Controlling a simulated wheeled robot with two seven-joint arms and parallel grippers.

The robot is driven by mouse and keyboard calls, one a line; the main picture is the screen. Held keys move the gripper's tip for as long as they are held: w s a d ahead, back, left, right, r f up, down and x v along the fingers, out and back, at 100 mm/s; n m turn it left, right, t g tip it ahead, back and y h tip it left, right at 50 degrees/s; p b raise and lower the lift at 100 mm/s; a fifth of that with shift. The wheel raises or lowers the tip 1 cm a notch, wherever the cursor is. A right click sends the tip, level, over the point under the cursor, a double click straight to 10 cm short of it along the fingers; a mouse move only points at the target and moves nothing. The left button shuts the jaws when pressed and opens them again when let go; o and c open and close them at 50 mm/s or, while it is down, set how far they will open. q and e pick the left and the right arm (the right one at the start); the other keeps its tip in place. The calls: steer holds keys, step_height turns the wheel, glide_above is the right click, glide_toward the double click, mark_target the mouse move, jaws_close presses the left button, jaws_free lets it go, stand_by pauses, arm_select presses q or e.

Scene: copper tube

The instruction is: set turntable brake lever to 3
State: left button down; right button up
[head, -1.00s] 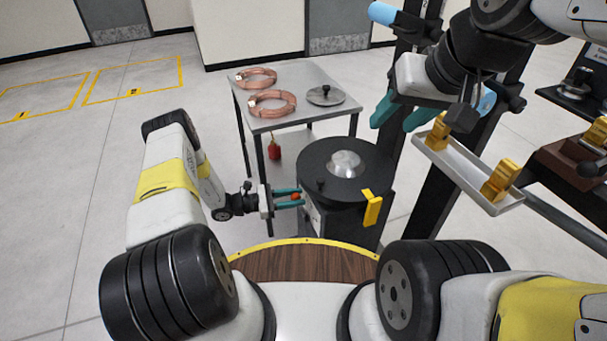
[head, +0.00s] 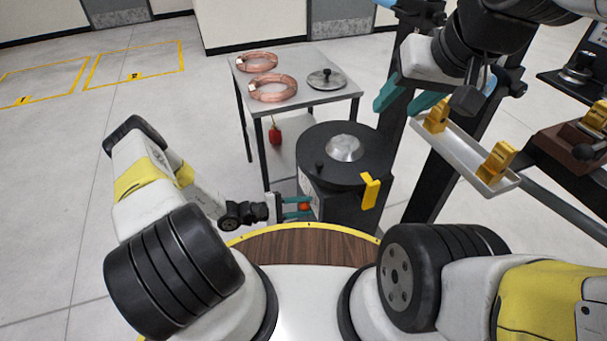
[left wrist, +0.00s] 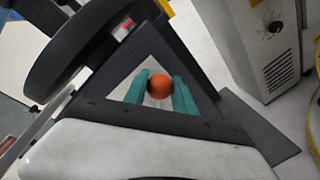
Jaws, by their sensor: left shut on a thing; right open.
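The turntable (head: 323,166) is a black disc with a silver hub on a dark pedestal, in front of me at the centre of the head view. The brake lever's orange-red ball knob (head: 304,206) is at the left side of the pedestal; it also shows in the left wrist view (left wrist: 159,86). My left gripper (head: 300,208) is shut on the knob, its teal fingers on either side of it. The lever's arm and scale numbers are not readable. My right gripper (head: 407,100) is open and empty, high at the right beside a dark post.
A grey table (head: 301,98) behind the turntable holds copper coils (head: 272,89) and a metal disc (head: 326,80). A red object (head: 275,134) hangs at its front. A white tray with yellow blocks (head: 461,158) is at the right.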

arm_select(q)
steer(key=shift+s+d+f+m, duration=0.1)
steer(key=shift+s+f+m, duration=0.15)
steer(key=shift+f+m, duration=0.05)
steer(key=shift+f, duration=0.1)
steer(key=c, duration=1)
jaws_free()
steer(key=shift+c, duration=0.2)
steer(key=v, duration=0.8)
steer(key=shift+d, duration=0.1)
